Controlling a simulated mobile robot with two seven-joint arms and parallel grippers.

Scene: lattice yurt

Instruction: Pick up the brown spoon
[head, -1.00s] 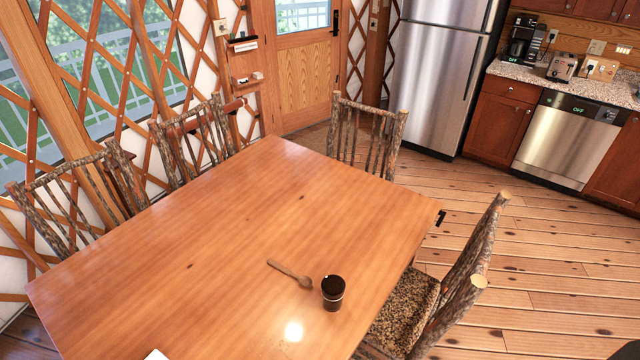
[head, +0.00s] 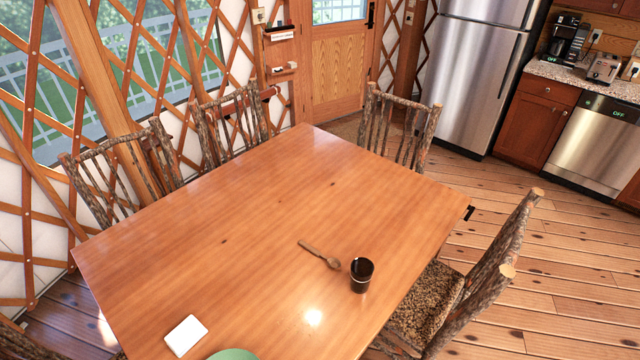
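The brown spoon (head: 320,254) lies flat on the wooden table (head: 240,205), with its handle toward the upper left and its bowl toward the lower right. A dark cup (head: 361,275) stands upright just right of the spoon's bowl, close beside it. Neither of my grippers is in the head view.
A white flat object (head: 186,335) and part of a green round item (head: 233,355) lie at the table's near edge. Rustic chairs stand around the table, one with a cushioned seat (head: 427,300) on the right. Open plank floor (head: 540,260) lies to the right.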

